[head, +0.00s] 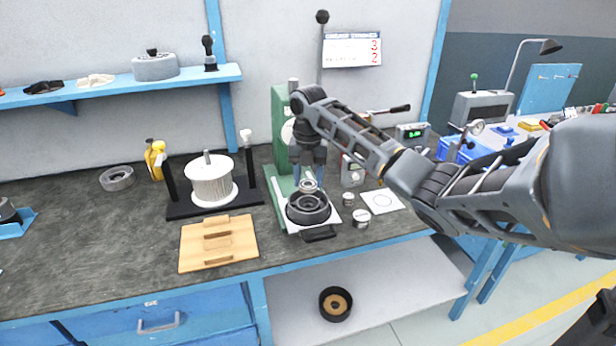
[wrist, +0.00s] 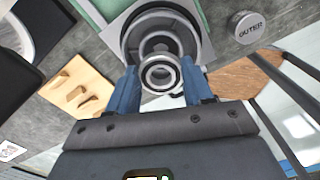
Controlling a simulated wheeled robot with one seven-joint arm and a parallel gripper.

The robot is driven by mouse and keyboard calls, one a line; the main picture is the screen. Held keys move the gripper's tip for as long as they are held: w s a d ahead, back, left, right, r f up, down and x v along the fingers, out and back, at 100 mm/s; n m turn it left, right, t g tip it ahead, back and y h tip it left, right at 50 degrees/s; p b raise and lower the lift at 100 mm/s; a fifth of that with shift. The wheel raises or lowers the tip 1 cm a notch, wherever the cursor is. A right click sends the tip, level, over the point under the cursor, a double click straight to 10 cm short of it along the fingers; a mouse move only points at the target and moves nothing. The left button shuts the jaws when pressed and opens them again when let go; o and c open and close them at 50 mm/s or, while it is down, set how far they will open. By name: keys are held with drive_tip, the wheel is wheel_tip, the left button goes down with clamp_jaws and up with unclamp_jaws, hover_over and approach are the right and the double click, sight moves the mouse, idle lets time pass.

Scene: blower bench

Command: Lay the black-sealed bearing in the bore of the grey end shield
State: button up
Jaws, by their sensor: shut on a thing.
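My gripper (head: 309,178), with blue fingers, points down over the green press. It is shut on a small ring-shaped bearing (head: 309,186), which also shows between the fingertips in the wrist view (wrist: 160,74). The bearing has bright metal rings with a darker band between them. The dark grey round end shield (head: 308,211) sits on the white plate of the press, just below the bearing. In the wrist view the end shield (wrist: 187,32) lies behind the bearing, which covers part of its centre. The bearing looks above the bore and apart from it, though the exact gap is hard to tell.
The green press column (head: 281,125) stands behind my gripper. A tin marked OUTER (wrist: 248,26) and a white card with a circle (head: 382,201) lie right of the press. A wooden fixture (head: 218,243) and a white-wound part on a black stand (head: 211,181) are to the left.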

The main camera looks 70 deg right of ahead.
sight(308, 203)
drive_tip(key=shift+f+b, duration=1.2)
drive_tip(key=shift+f, duration=1.1)
drive_tip(key=shift+f, duration=0.25)
drive_tip(key=o, duration=1.2)
drive_tip(key=shift+r, duration=0.1)
wheel_tip(308, 203, up, 8)
drive_tip(key=shift+f+b, duration=0.2)
drive_tip(key=shift+b, duration=0.3)
